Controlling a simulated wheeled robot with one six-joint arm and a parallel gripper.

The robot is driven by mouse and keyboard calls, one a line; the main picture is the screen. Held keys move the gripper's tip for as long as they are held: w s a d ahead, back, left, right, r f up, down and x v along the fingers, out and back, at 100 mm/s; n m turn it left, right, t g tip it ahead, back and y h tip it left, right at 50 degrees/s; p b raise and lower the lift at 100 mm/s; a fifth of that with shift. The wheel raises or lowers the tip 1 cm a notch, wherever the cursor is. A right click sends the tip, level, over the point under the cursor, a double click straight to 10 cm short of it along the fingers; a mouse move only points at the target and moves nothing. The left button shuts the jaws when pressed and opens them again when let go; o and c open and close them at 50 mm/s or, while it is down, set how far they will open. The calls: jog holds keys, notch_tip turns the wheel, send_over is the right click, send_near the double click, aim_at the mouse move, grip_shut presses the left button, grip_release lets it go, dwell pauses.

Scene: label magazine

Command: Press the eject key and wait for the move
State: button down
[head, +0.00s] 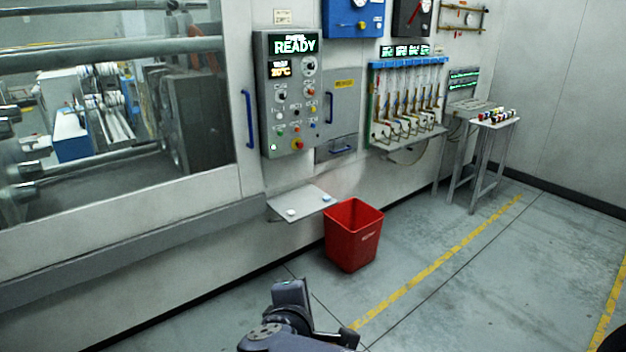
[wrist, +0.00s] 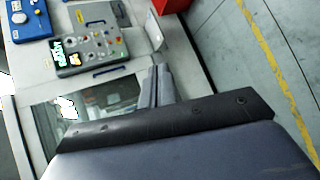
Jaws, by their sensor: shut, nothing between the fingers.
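The grey control panel (head: 308,140) is on the machine wall in the head view, with a lit display (head: 294,45) reading READY and a smaller one (head: 280,69) showing about 20°C. Several small knobs and coloured buttons sit below; their labels are too small to read, so I cannot tell which is the eject key. The panel also shows in the wrist view (wrist: 92,60), at upper left. My gripper (wrist: 157,80) shows there with its fingers together and empty, well apart from the panel. In the head view only my arm shows clearly, at the bottom.
A small shelf (head: 305,202) with two small pale pieces juts out below the panel. A red bin (head: 352,240) stands on the floor beside it. A large window (head: 100,110) is at left. Tube racks and a small table (head: 487,121) are at right. The floor in front is clear.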

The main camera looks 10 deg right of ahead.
jog(key=w+a+n+t+y+b, duration=0.2)
jog(key=a+n, duration=0.6)
jog(key=a, duration=1)
jog(key=t+y, duration=0.2)
jog(key=y, duration=0.1)
jog(key=shift+f+n+y, duration=0.3)
jog(key=shift+n+y, duration=0.1)
jog(key=shift+w, duration=0.2)
